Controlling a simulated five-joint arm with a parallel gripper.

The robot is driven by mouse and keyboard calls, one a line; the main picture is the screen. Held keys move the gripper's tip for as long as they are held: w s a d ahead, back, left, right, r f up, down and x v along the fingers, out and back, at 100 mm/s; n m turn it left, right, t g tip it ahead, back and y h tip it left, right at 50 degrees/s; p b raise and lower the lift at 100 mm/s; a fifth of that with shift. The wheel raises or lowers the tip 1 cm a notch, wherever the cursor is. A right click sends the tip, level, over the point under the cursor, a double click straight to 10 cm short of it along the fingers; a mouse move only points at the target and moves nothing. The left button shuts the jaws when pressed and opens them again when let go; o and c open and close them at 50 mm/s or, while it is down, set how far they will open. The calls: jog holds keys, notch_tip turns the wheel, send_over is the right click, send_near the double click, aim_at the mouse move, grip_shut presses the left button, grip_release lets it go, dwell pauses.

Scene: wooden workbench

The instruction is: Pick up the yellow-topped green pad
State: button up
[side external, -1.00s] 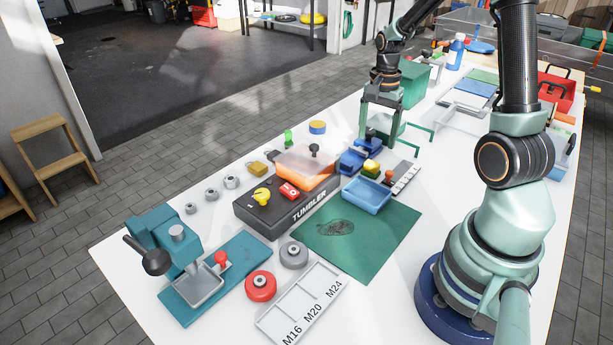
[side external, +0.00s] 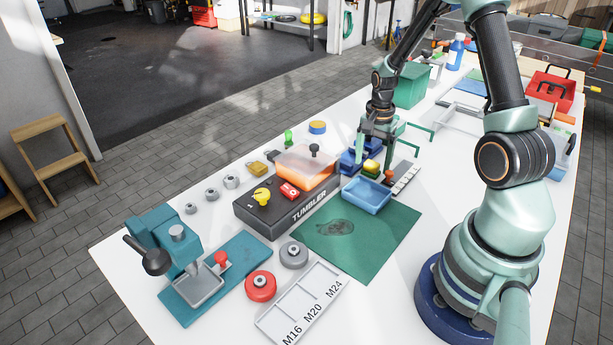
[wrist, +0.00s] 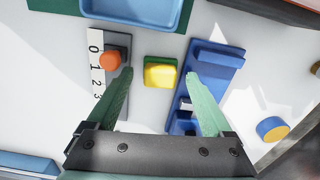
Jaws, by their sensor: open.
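The yellow-topped green pad (wrist: 160,72) stands on the white bench top between an orange-knobbed grey slider with a number scale (wrist: 112,62) and a blue block fixture (wrist: 208,75). In the side view the pad (side external: 371,167) is partly hidden by my gripper (side external: 375,162). In the wrist view my gripper (wrist: 158,75) is open, with one finger to the left of the pad and one to the right. Nothing is held. The wrist view does not show clearly how far the fingertips are above the bench.
A blue tray (side external: 366,196) stands just in front of the pad, partly on a green mat (side external: 345,245). The black tumbler box (side external: 285,210) with an orange lid is to the left. A round blue and yellow piece (wrist: 272,129) lies beyond the blue fixture.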

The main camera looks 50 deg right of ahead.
aim_at(372, 163)
grip_shut()
jog(key=shift+r, duration=0.1)
notch_tip(372, 163, up, 20)
dwell(0.6)
